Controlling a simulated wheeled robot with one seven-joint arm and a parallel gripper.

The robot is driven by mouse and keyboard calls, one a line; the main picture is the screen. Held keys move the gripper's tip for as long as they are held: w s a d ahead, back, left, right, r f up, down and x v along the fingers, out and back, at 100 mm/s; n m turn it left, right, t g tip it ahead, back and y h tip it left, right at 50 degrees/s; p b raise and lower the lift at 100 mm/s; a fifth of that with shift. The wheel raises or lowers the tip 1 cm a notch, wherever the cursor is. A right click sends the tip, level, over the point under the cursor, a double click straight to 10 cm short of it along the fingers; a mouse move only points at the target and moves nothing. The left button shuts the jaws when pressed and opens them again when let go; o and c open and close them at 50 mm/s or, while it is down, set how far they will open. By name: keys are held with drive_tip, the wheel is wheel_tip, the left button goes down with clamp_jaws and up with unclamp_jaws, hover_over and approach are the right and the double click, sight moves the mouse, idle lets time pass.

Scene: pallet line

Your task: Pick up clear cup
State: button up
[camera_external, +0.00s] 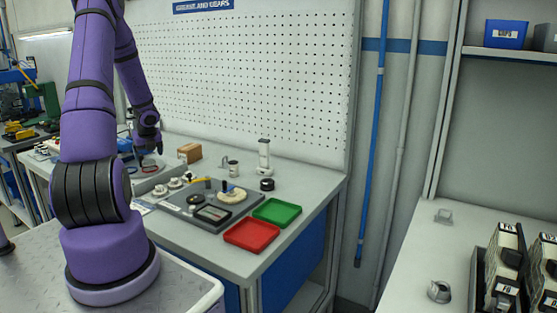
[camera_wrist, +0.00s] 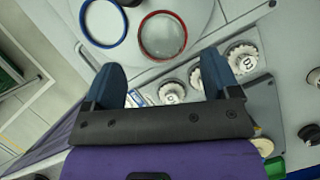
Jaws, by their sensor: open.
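My gripper (camera_wrist: 161,76) is open and empty, with its two dark blue fingers spread wide apart. In the external view it hangs over the left part of the bench (camera_external: 148,143). Beyond the fingertips in the wrist view lie a red-rimmed round piece (camera_wrist: 163,36) with a see-through, glassy middle and a blue-rimmed round piece (camera_wrist: 104,22). I cannot tell whether either is the clear cup. In the external view a small greyish cup-like piece (camera_external: 233,168) stands behind the grey tray; I cannot tell whether it is clear.
Several white round parts (camera_wrist: 243,57) lie on the bench near the right finger. The bench also holds a grey tray (camera_external: 187,216), a red tray (camera_external: 251,235), a green tray (camera_external: 277,211), a brown box (camera_external: 190,152) and a white upright device (camera_external: 264,157). A pegboard (camera_external: 250,75) stands behind.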

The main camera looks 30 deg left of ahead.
sight(150, 166)
drive_tip(key=shift+x, duration=2.6)
drive_tip(key=shift+w, duration=0.1)
drive_tip(key=shift+c, duration=0.2)
drive_tip(key=c, duration=0.9)
